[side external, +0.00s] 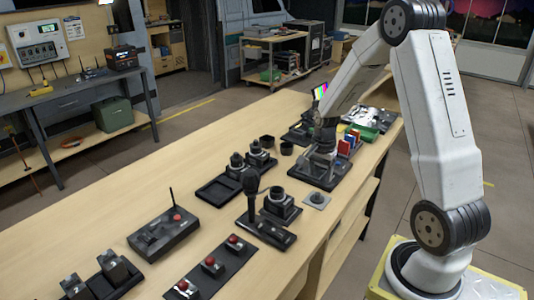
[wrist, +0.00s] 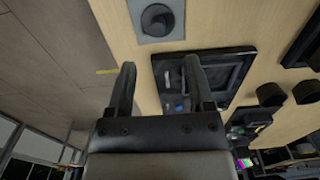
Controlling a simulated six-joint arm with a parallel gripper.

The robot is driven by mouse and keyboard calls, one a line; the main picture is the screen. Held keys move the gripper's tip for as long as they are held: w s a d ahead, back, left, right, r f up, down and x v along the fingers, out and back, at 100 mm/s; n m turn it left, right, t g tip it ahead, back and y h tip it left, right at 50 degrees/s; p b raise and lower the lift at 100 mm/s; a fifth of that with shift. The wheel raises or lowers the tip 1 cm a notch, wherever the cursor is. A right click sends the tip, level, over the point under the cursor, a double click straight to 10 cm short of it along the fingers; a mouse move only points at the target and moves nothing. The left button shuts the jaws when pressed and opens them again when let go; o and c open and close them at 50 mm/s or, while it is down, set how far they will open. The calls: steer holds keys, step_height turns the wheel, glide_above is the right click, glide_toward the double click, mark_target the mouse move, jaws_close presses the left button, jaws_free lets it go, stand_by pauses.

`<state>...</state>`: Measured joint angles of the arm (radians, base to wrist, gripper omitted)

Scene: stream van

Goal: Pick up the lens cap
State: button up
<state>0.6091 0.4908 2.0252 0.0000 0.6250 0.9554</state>
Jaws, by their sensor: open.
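I cannot make out for certain which thing is the lens cap. Two small black round pieces, one (side external: 267,141) and another (side external: 286,148), stand on the bench left of my gripper (side external: 322,146). They also appear right of the fingers in the wrist view, as one piece (wrist: 270,94) and another (wrist: 306,91). A dark round piece (wrist: 157,19) sits on a grey square plate (wrist: 183,30) beyond my fingertips. My gripper (wrist: 159,63) is open, with nothing held between its fingers, above the edge of a black tray (wrist: 240,55).
The tray (side external: 325,182) holds small grey items, partly hidden by my gripper.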

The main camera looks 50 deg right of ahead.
mark_target(318, 194)
steer(key=shift+f, duration=0.95)
steer(key=shift+f, duration=0.1)
steer(key=shift+s+a+f, duration=0.1)
steer(key=shift+a+f, duration=0.05)
steer(key=shift+f, duration=2.35)
steer(key=shift+c, duration=0.2)
jaws_close()
